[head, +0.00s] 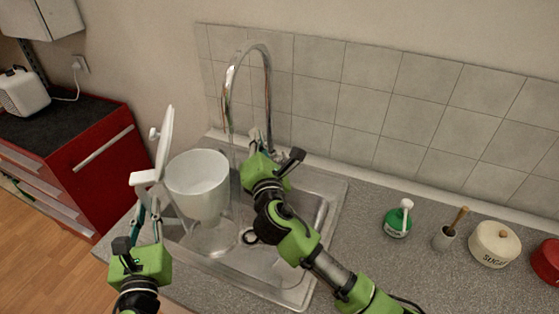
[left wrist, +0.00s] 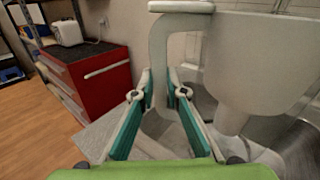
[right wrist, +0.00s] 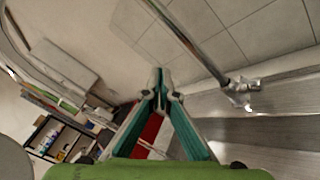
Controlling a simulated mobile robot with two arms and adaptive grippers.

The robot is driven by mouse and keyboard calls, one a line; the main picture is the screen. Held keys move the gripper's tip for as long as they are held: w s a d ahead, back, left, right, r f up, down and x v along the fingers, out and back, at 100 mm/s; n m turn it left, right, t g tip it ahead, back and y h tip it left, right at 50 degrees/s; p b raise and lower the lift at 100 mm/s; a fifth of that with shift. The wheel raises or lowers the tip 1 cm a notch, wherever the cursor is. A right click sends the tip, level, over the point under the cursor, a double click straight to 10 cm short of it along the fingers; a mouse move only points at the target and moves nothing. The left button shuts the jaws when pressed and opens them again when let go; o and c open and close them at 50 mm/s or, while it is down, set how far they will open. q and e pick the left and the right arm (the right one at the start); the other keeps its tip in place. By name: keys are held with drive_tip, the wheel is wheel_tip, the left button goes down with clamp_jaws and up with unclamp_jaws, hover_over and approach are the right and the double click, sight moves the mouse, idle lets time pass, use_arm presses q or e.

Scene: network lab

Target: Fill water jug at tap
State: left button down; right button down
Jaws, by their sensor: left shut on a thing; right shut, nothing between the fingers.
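The white water jug (head: 200,195) is upright over the left part of the sink, its lid (head: 166,140) raised. My left gripper (head: 150,208) is shut on the jug's handle, which shows between the fingers in the left wrist view (left wrist: 158,62). The chrome tap (head: 268,80) arches over the sink. A faint vertical streak like running water hangs below its spout, near the jug's right rim; I cannot tell whether it enters the jug. My right gripper (head: 256,138) is shut and empty beside the tap's base. In the right wrist view the tap's lower fitting (right wrist: 240,92) lies right of the fingers.
The steel sink (head: 318,215) is set in a grey speckled counter (head: 360,240). A green dispenser (head: 398,220), a brush in a holder (head: 445,238), a sugar pot (head: 494,245) and a red pot (head: 548,262) stand at the right. A red cabinet (head: 100,160) stands left.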

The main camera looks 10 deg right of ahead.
drive_tip(key=s+d+n+g+h, duration=0.25)
drive_tip(key=s+g+h, duration=0.35)
drive_tip(key=s, duration=0.7)
drive_tip(key=s+a+f+n, duration=0.4)
drive_tip(key=s+a, duration=0.1)
approach(283, 155)
drive_tip(key=w+d+f, duration=0.2)
drive_tip(key=w+f, duration=0.1)
drive_tip(key=w, duration=0.1)
drive_tip(key=shift+w+d+f, duration=0.1)
drive_tip(key=shift+w+d, duration=0.05)
drive_tip(key=shift+w, duration=0.15)
drive_tip(key=shift+w+d, duration=0.1)
drive_tip(key=shift+w, duration=0.2)
drive_tip(key=shift+w+d+r+m+g+y, duration=0.3)
drive_tip(key=shift+r+g+y, duration=0.1)
drive_tip(key=shift+r+g, duration=0.1)
